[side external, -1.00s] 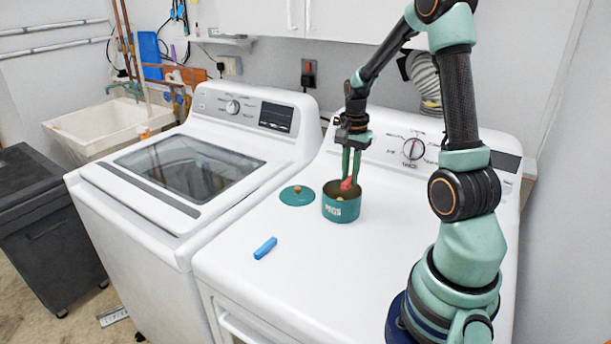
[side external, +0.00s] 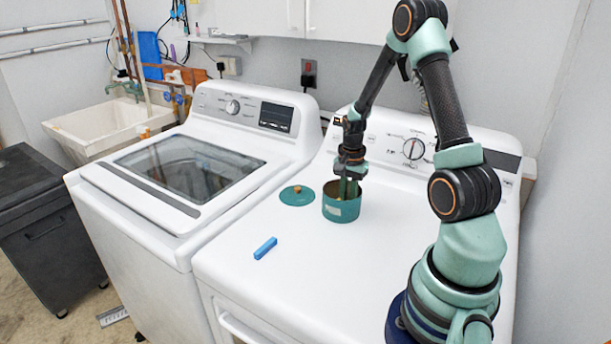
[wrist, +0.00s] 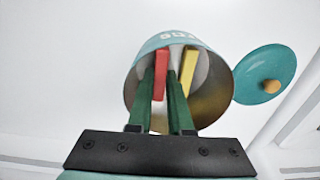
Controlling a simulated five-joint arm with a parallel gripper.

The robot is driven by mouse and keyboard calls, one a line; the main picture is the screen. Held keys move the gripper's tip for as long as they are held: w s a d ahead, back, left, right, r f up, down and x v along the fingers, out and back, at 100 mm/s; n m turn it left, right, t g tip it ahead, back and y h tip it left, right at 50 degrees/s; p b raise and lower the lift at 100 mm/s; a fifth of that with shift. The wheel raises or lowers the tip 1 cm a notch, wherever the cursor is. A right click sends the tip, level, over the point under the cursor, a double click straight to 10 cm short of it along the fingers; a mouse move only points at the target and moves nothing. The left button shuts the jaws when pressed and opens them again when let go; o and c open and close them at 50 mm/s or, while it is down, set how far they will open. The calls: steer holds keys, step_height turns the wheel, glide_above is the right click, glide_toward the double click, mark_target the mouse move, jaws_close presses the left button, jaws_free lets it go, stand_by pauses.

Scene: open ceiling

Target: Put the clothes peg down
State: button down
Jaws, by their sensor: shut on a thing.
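My gripper (side external: 348,187) points down into the open teal tin (side external: 341,211), its fingertips hidden below the rim in the side view. In the wrist view my gripper (wrist: 162,80) is shut on a red clothes peg (wrist: 161,66), which sits between the green fingers inside the tin's mouth. A yellow peg (wrist: 189,66) is in the tin beside the right finger, apart from the red one. Whether the red peg touches the tin's floor cannot be told. The tin stands upright on the white machine top.
The tin's round teal lid (side external: 296,196) with a tan knob lies flat just left of the tin. A blue peg-like piece (side external: 265,248) lies nearer the front on the machine top (side external: 300,285). The control panel (side external: 420,150) rises behind.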

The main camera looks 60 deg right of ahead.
steer(key=shift+f, duration=0.25)
steer(key=shift+f, duration=0.3)
steer(key=c, duration=1.1)
jaws_free()
step_height(320, 180, up, 13)
steer(key=a+r+n+t, duration=0.2)
steer(key=a+r+n, duration=0.3)
steer(key=a+n, duration=0.4)
steer(key=s+a+r+n+t, duration=0.1)
steer(key=a+r+n+t, duration=0.2)
steer(key=a, duration=1.3)
step_height(320, 180, up, 3)
steer(key=n, duration=0.6)
steer(key=shift+t, duration=0.3)
